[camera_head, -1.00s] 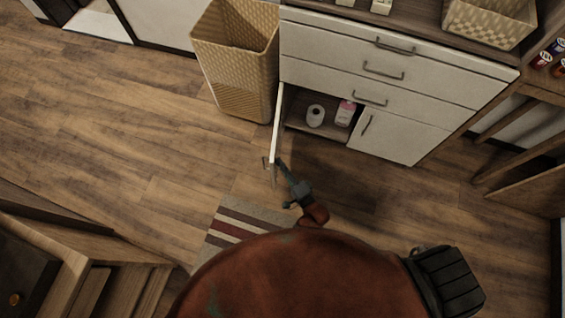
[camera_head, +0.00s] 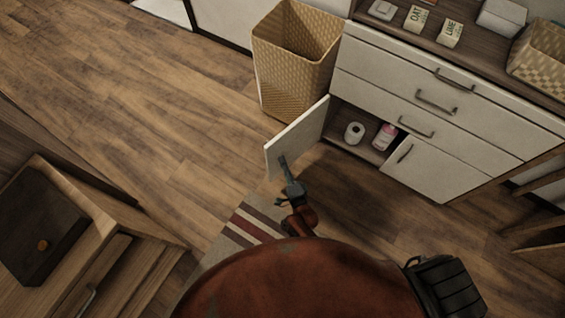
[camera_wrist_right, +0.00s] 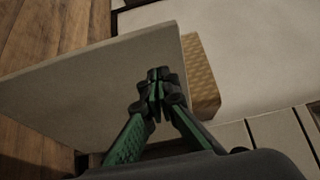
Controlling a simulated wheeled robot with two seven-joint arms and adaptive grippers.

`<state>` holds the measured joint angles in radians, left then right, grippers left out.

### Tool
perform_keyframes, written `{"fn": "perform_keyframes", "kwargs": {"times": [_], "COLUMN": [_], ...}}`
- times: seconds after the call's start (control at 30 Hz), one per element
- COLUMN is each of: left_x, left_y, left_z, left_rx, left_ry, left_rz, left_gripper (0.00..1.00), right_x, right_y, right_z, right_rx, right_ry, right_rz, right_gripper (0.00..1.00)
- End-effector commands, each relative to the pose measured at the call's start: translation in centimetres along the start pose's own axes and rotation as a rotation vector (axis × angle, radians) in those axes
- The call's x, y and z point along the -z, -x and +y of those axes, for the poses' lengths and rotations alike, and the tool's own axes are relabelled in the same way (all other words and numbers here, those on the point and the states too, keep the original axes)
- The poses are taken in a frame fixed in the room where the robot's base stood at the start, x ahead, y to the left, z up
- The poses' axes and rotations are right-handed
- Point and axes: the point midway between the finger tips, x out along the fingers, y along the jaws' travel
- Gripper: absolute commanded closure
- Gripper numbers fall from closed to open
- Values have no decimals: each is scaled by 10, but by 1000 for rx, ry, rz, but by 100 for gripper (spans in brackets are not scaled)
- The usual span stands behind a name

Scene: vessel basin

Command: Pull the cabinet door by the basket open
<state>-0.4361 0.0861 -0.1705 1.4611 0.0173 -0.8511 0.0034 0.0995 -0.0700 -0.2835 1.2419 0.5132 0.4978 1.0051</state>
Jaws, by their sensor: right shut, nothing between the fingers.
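The cabinet door (camera_head: 298,138) by the basket stands wide open, swung out from the white cabinet toward the left. Its inner face fills much of the right wrist view (camera_wrist_right: 95,90). The tall woven basket (camera_head: 290,75) stands behind the door. My right gripper (camera_head: 283,160) is shut and empty at the inner side of the door, near its free edge. In the right wrist view the closed fingertips (camera_wrist_right: 158,78) lie over the door's face; I cannot tell if they touch it. The door's handle is hidden. My left gripper is not in view.
The open compartment holds a paper roll (camera_head: 354,132) and a pink-white bottle (camera_head: 384,136). The neighbouring door (camera_head: 425,170) and the drawers above are closed. A striped rug (camera_head: 245,228) lies below. A wooden unit (camera_head: 85,235) stands at the left. Floor left of the door is clear.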

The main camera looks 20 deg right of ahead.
Motion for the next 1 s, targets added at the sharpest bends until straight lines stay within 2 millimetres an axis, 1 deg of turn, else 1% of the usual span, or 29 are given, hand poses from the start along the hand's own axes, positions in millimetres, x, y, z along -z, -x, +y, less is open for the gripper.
{"fn": "perform_keyframes", "kwargs": {"times": [0.13, 0.23, 0.37, 0.47, 0.7, 0.8, 0.9, 1.0], "left_x": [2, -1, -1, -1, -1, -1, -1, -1], "left_y": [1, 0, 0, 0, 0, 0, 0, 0], "left_z": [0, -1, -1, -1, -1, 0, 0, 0], "left_rx": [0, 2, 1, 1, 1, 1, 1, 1], "left_ry": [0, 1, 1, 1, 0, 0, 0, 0], "left_rz": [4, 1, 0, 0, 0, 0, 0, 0], "left_gripper": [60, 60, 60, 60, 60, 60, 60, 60], "right_x": [-1, -1, 0, 0, 0, 0, 0, -1], "right_y": [0, 1, 12, 29, 79, 96, 109, 117], "right_z": [0, 0, 2, 2, 2, 0, 1, 0], "right_rx": [0, 0, -3, -3, -3, -1, -1, -1], "right_ry": [0, 0, 1, 0, 0, 1, 1, 0], "right_rz": [-1, -2, -1, -2, -1, -1, -1, -1], "right_gripper": [100, 100, 100, 100, 100, 100, 100, 100]}}
